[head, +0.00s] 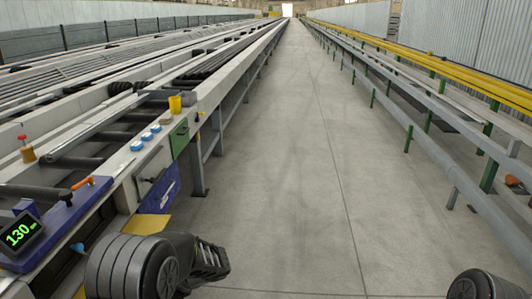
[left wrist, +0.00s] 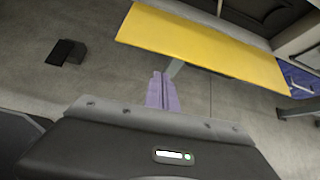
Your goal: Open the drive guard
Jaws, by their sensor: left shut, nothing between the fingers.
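A flat yellow panel (head: 150,224) shows low at the table's side, partly hidden behind my left arm. A yellow panel with a straight edge crosses the upper part of the left wrist view (left wrist: 205,48). It looks like the drive guard, but I cannot tell for certain, nor whether it is open. My left gripper (head: 212,262) is beside the table, over the floor. In the left wrist view its fingers (left wrist: 160,92) are together and empty, pointing toward the panel, with a visible gap in the picture. My right gripper is out of view.
The table side carries a green box (head: 179,138), a blue panel (head: 160,192), blue-topped buttons (head: 147,136), a yellow cup (head: 175,104) and a display reading 130 (head: 20,235). A table leg (head: 198,170) stands beyond. The aisle floor (head: 300,170) is clear.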

